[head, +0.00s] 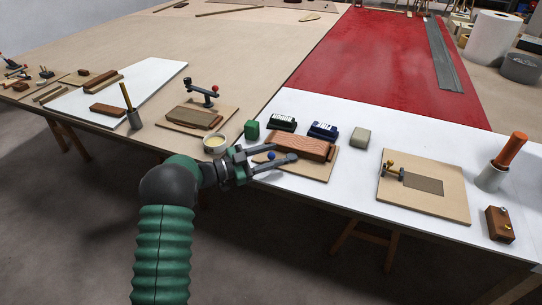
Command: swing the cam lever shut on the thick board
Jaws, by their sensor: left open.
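The thick reddish-brown board (305,146) lies on a light wooden base (318,168) at the front edge of the white bench top. A blue ball knob (271,155) shows at its near left side, apparently on the cam lever; the lever's arm is hidden or too small to make out. My left gripper (283,153) reaches in from the left and is open, with one finger on each side of the blue knob. I cannot tell whether either finger touches it. My right gripper is not in view.
A red-knobbed clamp (211,93) and a yellow-knobbed clamp (391,168) stand on separate base boards. The red sheet (390,70) beyond is mostly clear.

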